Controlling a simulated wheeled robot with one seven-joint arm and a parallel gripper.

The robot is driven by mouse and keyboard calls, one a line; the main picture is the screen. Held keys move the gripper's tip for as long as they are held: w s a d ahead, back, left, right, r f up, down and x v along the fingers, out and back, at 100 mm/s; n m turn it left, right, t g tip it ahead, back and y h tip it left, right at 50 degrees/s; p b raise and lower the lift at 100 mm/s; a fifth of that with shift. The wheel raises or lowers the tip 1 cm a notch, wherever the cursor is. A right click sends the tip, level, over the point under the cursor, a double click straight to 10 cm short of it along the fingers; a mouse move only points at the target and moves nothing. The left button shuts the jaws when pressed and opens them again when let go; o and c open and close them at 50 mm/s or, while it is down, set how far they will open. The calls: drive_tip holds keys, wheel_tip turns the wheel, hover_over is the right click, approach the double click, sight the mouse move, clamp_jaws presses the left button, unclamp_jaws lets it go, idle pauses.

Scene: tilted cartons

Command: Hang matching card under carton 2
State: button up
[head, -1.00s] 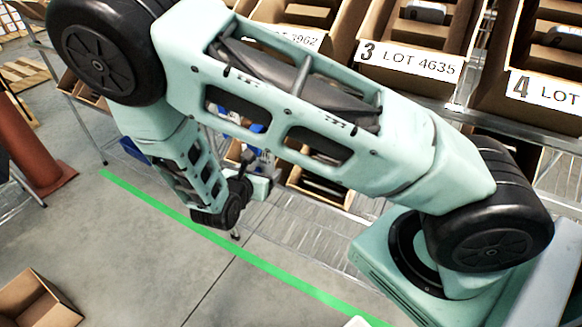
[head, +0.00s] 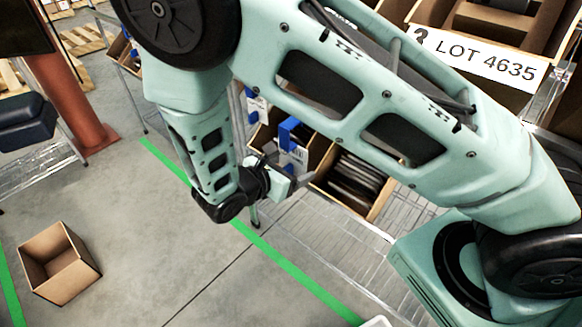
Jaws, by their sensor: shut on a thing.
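My gripper (head: 299,186) is low in the middle of the head view, small and partly hidden by its own wrist. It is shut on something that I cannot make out. It is in front of the lower shelf bins. No loose card can be made out.
Lower bins hold blue-and-white packs (head: 291,140) and dark flat items (head: 352,185). An open cardboard box (head: 60,262) stands on the floor at left. A red-brown post (head: 85,115) and a dark blue bin (head: 27,121) are farther back. Floor around the green line (head: 290,277) is clear.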

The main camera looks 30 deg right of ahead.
drive_tip(key=shift+d, duration=0.1)
drive_tip(key=shift+w+d+b, duration=0.15)
drive_tip(key=shift+w+d, duration=0.6)
drive_tip(key=shift+d, duration=1.05)
drive_tip(key=shift+w+d+b, duration=0.2)
drive_tip(key=shift+w+d, duration=0.55)
drive_tip(key=shift+d, duration=1.1)
drive_tip(key=shift+w+d+b, duration=0.15)
drive_tip(key=shift+w+d, duration=0.6)
drive_tip(key=shift+d, duration=1.05)
drive_tip(key=shift+f+b, duration=0.45)
drive_tip(key=shift+f, duration=0.35)
drive_tip(key=shift+f, duration=0.1)
drive_tip(key=o, duration=1.2)
drive_tip(key=shift+a, duration=0.15)
